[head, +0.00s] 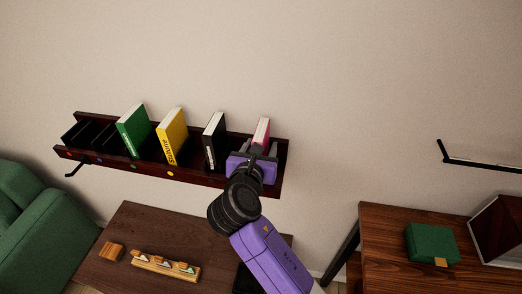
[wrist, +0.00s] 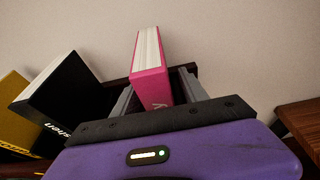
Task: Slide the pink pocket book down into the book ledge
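The pink pocket book (head: 261,131) stands upright at the right end of the dark wooden book ledge (head: 222,181). Its white page edges face up, and its lower part is hidden behind my gripper. In the wrist view the pink book (wrist: 151,85) stands between the two grey fingers. My gripper (head: 260,149) is at the ledge's right end, with one finger on each side of the book. In the wrist view my gripper (wrist: 158,92) looks open. A dark gap shows between the book and the right finger; the left finger is very close to the book.
A black book (head: 215,140), a yellow book (head: 172,136) and a green book (head: 133,130) stand left of it in the ledge. Empty dark slots (head: 90,132) are at its left end. A low table (head: 130,225) lies below. Another wooden table (head: 385,245) stands right.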

